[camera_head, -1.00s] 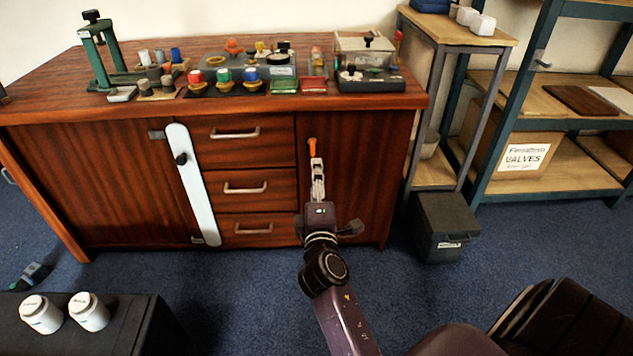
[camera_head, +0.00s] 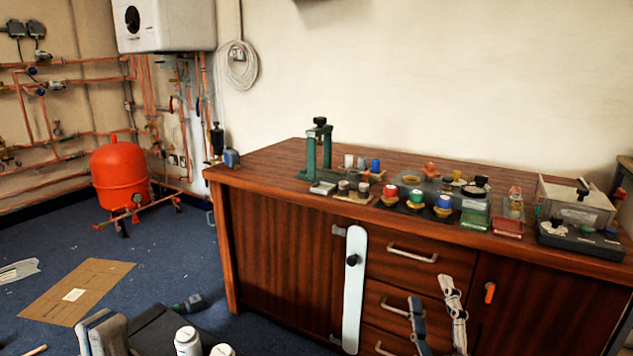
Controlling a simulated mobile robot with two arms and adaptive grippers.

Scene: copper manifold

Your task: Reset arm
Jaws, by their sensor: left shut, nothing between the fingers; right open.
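My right gripper (camera_head: 431,288) is at the lower right, in front of the cabinet's drawers. Its two fingers stand apart, with nothing between them.
The wooden cabinet (camera_head: 275,255) carries a green press (camera_head: 319,150), coloured knobs and a grey box (camera_head: 575,205). White jars (camera_head: 187,341) stand on the black box (camera_head: 160,330). A red tank (camera_head: 118,180) and copper pipes are at the left. Blue floor lies left of the cabinet.

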